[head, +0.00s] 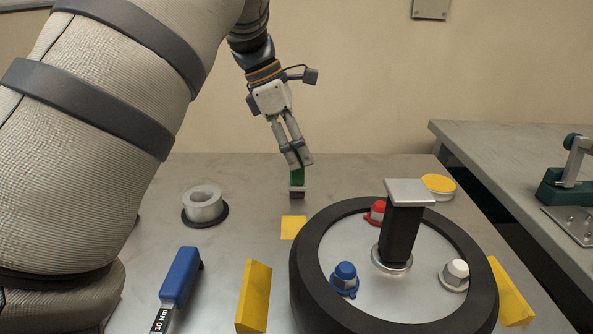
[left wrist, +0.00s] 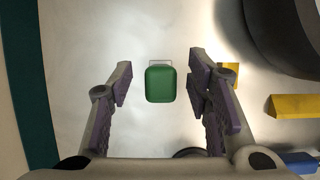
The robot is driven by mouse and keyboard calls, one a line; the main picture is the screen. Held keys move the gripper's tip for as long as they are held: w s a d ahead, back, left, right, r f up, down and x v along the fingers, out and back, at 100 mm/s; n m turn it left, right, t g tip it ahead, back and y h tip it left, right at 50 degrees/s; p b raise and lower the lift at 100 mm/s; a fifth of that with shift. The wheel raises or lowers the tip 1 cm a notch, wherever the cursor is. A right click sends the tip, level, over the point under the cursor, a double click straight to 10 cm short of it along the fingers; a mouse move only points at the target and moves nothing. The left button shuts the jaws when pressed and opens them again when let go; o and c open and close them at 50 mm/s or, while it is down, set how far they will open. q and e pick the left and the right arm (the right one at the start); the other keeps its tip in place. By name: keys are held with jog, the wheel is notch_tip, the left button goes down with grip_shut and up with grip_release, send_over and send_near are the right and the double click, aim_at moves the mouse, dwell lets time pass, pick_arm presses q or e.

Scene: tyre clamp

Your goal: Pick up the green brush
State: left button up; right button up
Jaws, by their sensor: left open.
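The green brush (head: 298,177) stands upright near the back of the metal table in the head view, with a dark lower end. My left gripper (head: 299,161) is above it, fingers pointing down around or just in front of its top; the head view does not settle which. In the left wrist view the green top of the brush (left wrist: 159,84) lies between the two open fingers (left wrist: 160,80), with a gap on each side and no visible contact. My right gripper is not in view.
A tyre (head: 310,270) with red, blue and white caps and a dark post (head: 402,235) stands to the right. A tape-like roll (head: 203,205), blue torque tool (head: 181,277) and yellow blocks (head: 254,295) lie nearby. A second table (head: 500,150) is at right.

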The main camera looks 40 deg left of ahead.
pick_arm(q)
jog(key=x, duration=0.3)
jog(key=shift+d+f, duration=0.1)
grip_shut()
